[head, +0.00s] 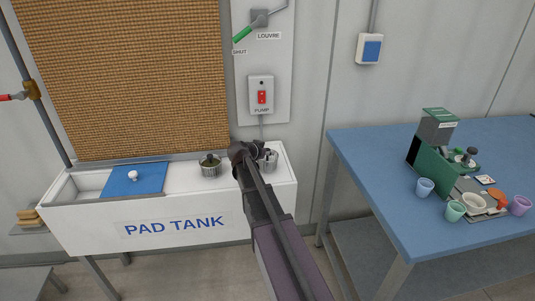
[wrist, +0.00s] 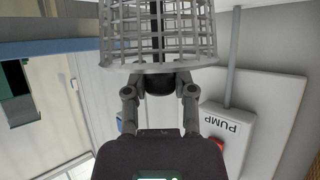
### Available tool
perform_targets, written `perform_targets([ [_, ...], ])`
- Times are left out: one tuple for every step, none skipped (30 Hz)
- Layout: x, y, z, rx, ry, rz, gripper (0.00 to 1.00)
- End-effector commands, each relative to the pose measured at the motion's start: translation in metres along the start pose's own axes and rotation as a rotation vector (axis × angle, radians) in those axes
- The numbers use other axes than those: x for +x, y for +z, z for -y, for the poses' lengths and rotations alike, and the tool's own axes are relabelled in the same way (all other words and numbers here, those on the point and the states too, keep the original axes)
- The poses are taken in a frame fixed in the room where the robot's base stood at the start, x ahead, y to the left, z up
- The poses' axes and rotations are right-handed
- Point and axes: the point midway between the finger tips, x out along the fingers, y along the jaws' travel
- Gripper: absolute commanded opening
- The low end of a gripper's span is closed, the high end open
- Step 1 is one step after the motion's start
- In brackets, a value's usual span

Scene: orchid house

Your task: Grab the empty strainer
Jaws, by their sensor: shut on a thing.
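A grey metal strainer (head: 269,159) is at the right end of the white tank's top, partly hidden behind my arm. In the wrist view its barred cage (wrist: 125,35) fills the top, and I see through the bars with no load visible, only a dark upright part in the middle. In the head view my arm hides the fingertips. I cannot tell whether the strainer touches the tank top. A second strainer (head: 210,168), with something dark in it, stands to the left on the tank top.
The pad tank (head: 225,224) has a blue cover (head: 136,180) with a white knob. A pump switch (head: 261,95) is on the wall close behind my gripper. A blue table (head: 375,165) at right holds a green machine (head: 432,160) and several cups.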

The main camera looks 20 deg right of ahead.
Motion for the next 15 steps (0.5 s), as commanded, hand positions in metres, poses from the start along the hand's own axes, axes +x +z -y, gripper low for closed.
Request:
perform_targets([
  [-0.002,-0.003,0.000,0.000,0.000,0.000,0.00],
  [-0.003,-0.005,0.000,0.000,0.000,0.000,0.00],
  [-0.004,-0.007,0.000,0.000,0.000,0.000,0.00],
  [-0.005,-0.009,0.000,0.000,0.000,0.000,0.00],
  [-0.006,-0.010,0.000,0.000,0.000,0.000,0.00],
  [-0.007,-0.013,0.000,0.000,0.000,0.000,0.00],
  [-0.008,-0.015,0.000,0.000,0.000,0.000,0.00],
  [-0.010,-0.017,0.000,0.000,0.000,0.000,0.00],
  [-0.011,-0.020,0.000,0.000,0.000,0.000,0.00],
  [-0.012,-0.022,0.000,0.000,0.000,0.000,0.00],
  [-0.014,-0.025,0.000,0.000,0.000,0.000,0.00],
  [-0.016,-0.028,0.000,0.000,0.000,0.000,0.00],
  [-0.017,-0.030,0.000,0.000,0.000,0.000,0.00],
  [-0.018,-0.033,0.000,0.000,0.000,0.000,0.00],
  [-0.025,-0.026,-0.010,-0.001,0.000,0.000,0.00],
])
